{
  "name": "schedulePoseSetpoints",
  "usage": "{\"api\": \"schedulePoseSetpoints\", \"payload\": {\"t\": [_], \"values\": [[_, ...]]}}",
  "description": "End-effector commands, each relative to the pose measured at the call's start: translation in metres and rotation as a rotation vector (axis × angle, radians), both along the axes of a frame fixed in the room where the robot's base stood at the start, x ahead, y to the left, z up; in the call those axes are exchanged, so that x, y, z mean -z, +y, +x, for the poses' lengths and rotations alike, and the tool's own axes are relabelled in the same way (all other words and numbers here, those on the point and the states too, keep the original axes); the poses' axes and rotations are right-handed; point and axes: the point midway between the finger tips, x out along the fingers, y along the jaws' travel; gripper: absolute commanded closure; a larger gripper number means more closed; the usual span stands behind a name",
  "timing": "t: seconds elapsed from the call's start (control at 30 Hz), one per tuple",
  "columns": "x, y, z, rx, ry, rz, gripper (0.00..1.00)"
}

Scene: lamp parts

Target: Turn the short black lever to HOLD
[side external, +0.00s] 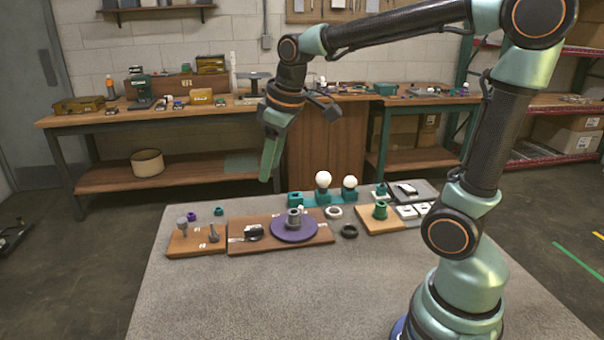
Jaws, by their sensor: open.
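A small black part (254,231), which looks like the short black lever, sits on the wooden board (240,246) left of a purple disc (282,232). Its exact pointing direction and any HOLD lettering are too small to read. A grey cylindrical socket (294,218) stands on the disc. My gripper (268,168) is open and empty, its green fingers pointing down, high above the table and behind the board in the picture. It touches nothing.
A smaller wooden block (190,248) with grey parts stands at left. White bulbs (323,180) stand in a teal holder behind the board. A black ring (349,231) and a wooden block with a green socket (380,211) lie right. The table's front is clear.

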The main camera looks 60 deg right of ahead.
Motion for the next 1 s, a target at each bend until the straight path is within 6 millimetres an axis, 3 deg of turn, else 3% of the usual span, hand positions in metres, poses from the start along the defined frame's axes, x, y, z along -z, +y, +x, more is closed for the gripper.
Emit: {"api": "schedulePoseSetpoints", "payload": {"t": [0.27, 0.5, 0.7, 1.0], "values": [[0.032, -0.026, 0.063, -0.195, 0.14, -0.045, 0.51], [0.079, -0.05, 0.105, -0.364, 0.244, -0.057, 0.51], [0.109, -0.063, 0.121, -0.458, 0.293, -0.054, 0.51], [0.131, -0.066, 0.124, -0.483, 0.307, -0.052, 0.51]]}}
